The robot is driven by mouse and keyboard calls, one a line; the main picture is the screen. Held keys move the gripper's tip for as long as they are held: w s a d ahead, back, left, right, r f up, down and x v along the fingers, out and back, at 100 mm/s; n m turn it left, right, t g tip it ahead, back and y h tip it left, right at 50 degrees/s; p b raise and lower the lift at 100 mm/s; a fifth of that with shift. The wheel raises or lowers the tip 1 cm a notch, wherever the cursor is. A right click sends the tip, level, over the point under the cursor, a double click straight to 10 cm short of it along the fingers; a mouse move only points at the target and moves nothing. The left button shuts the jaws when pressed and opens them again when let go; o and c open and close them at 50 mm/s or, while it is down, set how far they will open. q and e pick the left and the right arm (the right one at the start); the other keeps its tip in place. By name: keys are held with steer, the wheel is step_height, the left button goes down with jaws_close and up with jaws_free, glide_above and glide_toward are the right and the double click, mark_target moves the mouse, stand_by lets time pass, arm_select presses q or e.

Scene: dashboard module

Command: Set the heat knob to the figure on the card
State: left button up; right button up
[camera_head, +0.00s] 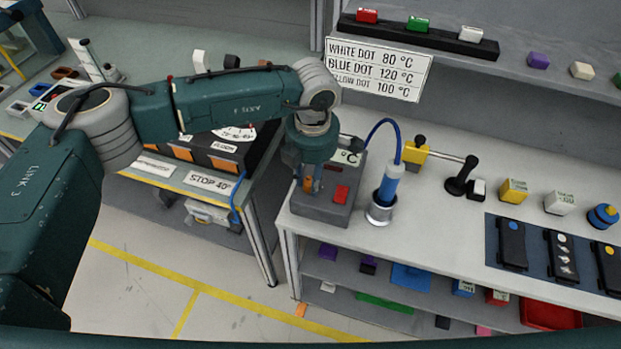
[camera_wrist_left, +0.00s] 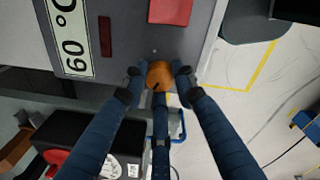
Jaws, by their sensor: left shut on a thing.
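The heat knob (camera_wrist_left: 159,73) is orange, with a dark mark on its lower left side in the left wrist view. It sits on a grey control box (camera_head: 322,207) at the bench's left end. My left gripper (camera_wrist_left: 159,80) is shut on the knob, its blue fingers around it. In the head view, my left gripper (camera_head: 308,182) comes down on the box and mostly hides the knob. The box's display (camera_wrist_left: 68,38) reads 60 °C. The card (camera_head: 378,69) reads white dot 80 °C, blue dot 120 °C, yellow dot 100 °C. My right gripper is out of view.
A red button (camera_head: 342,194) is close to the gripper. A blue-handled tool (camera_head: 389,184) stands in a metal holder right of the box, its cable looping up. Dark modules with coloured dots lie on a mat (camera_head: 491,240) at right. The bench front (camera_head: 440,235) is clear.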

mark_target(308, 184)
arm_select(q)
steer(key=m+b, duration=0.6)
steer(key=b, duration=0.3)
steer(key=shift+f+b, duration=0.15)
steer(key=shift+b, duration=0.25)
steer(key=shift+r+m+b, duration=0.25)
steer(key=shift+m+b, duration=0.75)
steer(key=shift+m, duration=0.3)
steer(key=shift+w, duration=0.1)
steer(key=o, duration=1.2)
steer(key=shift+c, duration=0.2)
step_height(308, 184, up, 12)
steer(key=shift+s+a+h, duration=0.2)
steer(key=shift+s+h, duration=0.1)
steer(key=shift+s, duration=0.1)
